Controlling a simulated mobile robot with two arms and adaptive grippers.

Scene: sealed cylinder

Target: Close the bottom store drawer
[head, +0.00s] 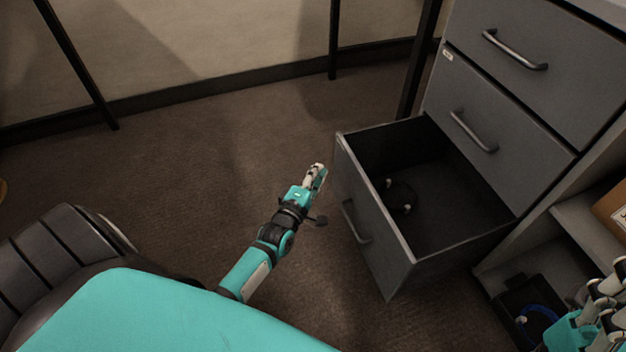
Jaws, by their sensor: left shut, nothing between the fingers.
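The bottom store drawer (385,255) is pulled well out of the grey cabinet, with its front panel facing my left arm. Its bar handle (355,222) is on the outer face of that panel. My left gripper (317,172) is shut and empty, just left of the drawer front near its upper far corner. A small gap seems to separate it from the panel. My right gripper (605,290) is partly in view at the lower right edge, and its fingertips are cut off, so its opening is unclear.
A dark looped item with white ends (400,195) lies inside the drawer. Two shut drawers (490,115) with handles sit above. An open shelf (585,235) and a black tray with a blue item (535,315) are at right. Carpet left of the drawer is clear.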

